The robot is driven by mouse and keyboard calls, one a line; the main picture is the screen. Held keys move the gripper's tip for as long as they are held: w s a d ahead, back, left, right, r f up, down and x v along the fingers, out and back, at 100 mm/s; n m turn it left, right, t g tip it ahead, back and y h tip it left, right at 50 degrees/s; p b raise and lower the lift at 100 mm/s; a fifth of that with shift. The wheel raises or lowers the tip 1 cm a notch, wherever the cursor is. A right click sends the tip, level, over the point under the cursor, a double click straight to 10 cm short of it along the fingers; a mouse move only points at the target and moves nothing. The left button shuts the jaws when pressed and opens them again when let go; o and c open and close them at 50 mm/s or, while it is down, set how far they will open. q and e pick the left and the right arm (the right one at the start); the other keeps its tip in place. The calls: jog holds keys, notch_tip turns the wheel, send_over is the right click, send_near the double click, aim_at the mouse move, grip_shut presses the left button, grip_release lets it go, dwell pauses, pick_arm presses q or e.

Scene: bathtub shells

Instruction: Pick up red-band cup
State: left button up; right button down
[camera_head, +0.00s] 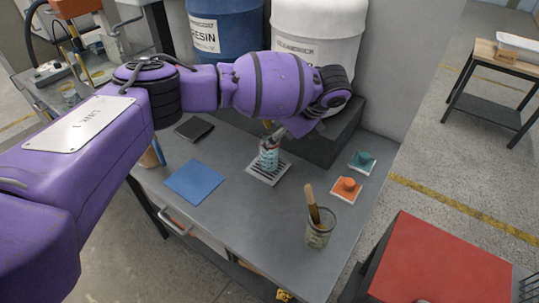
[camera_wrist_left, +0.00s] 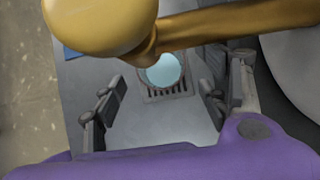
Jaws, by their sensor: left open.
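A small clear cup (camera_head: 268,159) with light-blue contents stands upright on a slotted grate (camera_head: 254,174) on the grey bench. A reddish trace shows on its side, but the band is too small to make out clearly. My left gripper (camera_head: 280,134) is just above and beside the cup, partly hidden by my own wrist. In the left wrist view, the gripper (camera_wrist_left: 158,106) is open and empty, its fingers apart, and the light-blue top of the cup (camera_wrist_left: 164,72) shows beyond them. A brass tap (camera_wrist_left: 100,22) hides part of the cup's far edge. My right gripper is out of view.
A blue drum (camera_head: 232,30) and a white drum (camera_head: 315,22) stand behind the cup on a dark riser (camera_head: 325,150). A glass jar with a brush (camera_head: 319,235), an orange-topped tile (camera_head: 346,189), a green-topped tile (camera_head: 362,161) and a blue sheet (camera_head: 194,182) lie around.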

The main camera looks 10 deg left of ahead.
aim_at(269, 153)
pick_arm(q)
jog(key=shift+x, duration=1.6)
jog(key=shift+r, duration=0.1)
jog(key=c, duration=1.7)
